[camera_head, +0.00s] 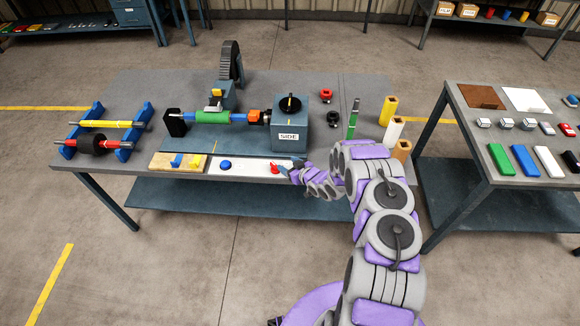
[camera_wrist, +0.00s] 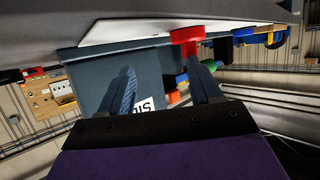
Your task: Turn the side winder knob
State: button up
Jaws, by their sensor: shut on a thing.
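A blue-grey box labelled SIDE (camera_head: 291,134) stands on the table, with a black round knob (camera_head: 290,104) with a yellow mark on top. A red knob (camera_head: 274,168) sits on a white strip at the table's front edge. It also shows in the wrist view (camera_wrist: 187,36), by the right fingertip. In the wrist view the fingers (camera_wrist: 164,72) stand apart, and the exact contact is hard to see. The box label is partly hidden there.
A blue knob (camera_head: 225,164) shares the white strip (camera_head: 248,169). A green roller (camera_head: 225,117) lies left of the box. A blue rack (camera_head: 85,130) holds rollers at far left. Yellow, white and brown cylinders stand at right. A second table (camera_head: 480,150) stands further right.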

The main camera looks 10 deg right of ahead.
jog(key=shift+s+a+f, duration=0.1)
jog(key=shift+a+f, duration=0.15)
jog(key=shift+f, duration=0.05)
jog(key=c, duration=0.3)
jog(key=shift+o, duration=0.6)
jog(key=shift+d+f, duration=0.1)
jog(key=shift+d, duration=0.35)
jog(key=o, duration=0.6)
jog(key=shift+a, duration=0.3)
jog(key=shift+c, duration=1.3)
jog(key=shift+d, duration=0.2)
jog(key=shift+a, duration=0.1)
jog(key=shift+a, duration=0.15)
